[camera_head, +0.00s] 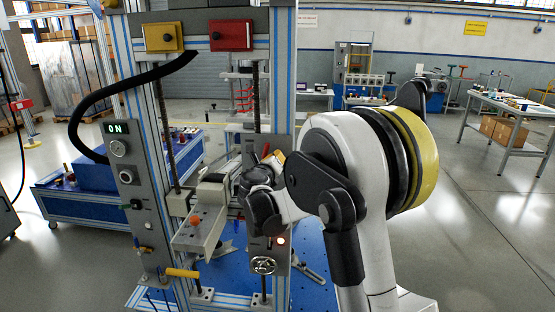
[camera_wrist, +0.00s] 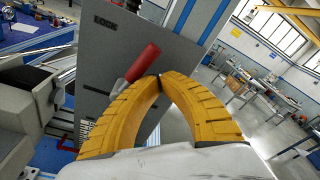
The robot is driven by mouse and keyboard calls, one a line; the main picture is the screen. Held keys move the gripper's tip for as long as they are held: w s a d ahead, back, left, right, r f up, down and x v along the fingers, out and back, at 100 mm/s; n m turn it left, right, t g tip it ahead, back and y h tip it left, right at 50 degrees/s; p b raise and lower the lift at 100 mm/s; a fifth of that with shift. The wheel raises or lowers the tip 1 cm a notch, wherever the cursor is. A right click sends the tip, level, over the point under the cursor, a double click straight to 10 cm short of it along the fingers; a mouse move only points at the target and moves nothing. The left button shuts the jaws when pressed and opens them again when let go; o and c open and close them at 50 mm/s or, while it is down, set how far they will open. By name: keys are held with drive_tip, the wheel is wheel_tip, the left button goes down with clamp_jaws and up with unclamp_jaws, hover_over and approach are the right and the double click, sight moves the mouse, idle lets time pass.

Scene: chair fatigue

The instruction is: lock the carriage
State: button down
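A lever with a red handle (camera_wrist: 143,63) sticks out from a grey panel marked LOCK (camera_wrist: 106,22) in the wrist view. In the head view the red handle (camera_head: 265,150) shows small on the right post. The yellow fingers of my gripper (camera_wrist: 160,77) meet at their tips, just right of and below the handle, with nothing seen between them. The left finger overlaps the lever in the picture; I cannot tell whether they touch. In the head view my gripper (camera_head: 279,157) is mostly hidden by my arm. A grey carriage part (camera_head: 201,229) with an orange knob sits between the posts.
The left post carries an ON display (camera_head: 116,128) and a black cable (camera_head: 125,88). A yellow handle (camera_head: 182,273) is low at the front. A round knob (camera_head: 263,265) sits low on the right post.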

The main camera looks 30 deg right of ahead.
drive_tip(key=shift+w+a+r+n+p, duration=0.3)
drive_tip(key=shift+w+a+r, duration=0.1)
drive_tip(key=shift+a+r, duration=0.15)
drive_tip(key=shift+w+a+r, duration=0.1)
drive_tip(key=shift+w+a, duration=0.05)
drive_tip(key=shift+a, duration=0.05)
idle(0.4)
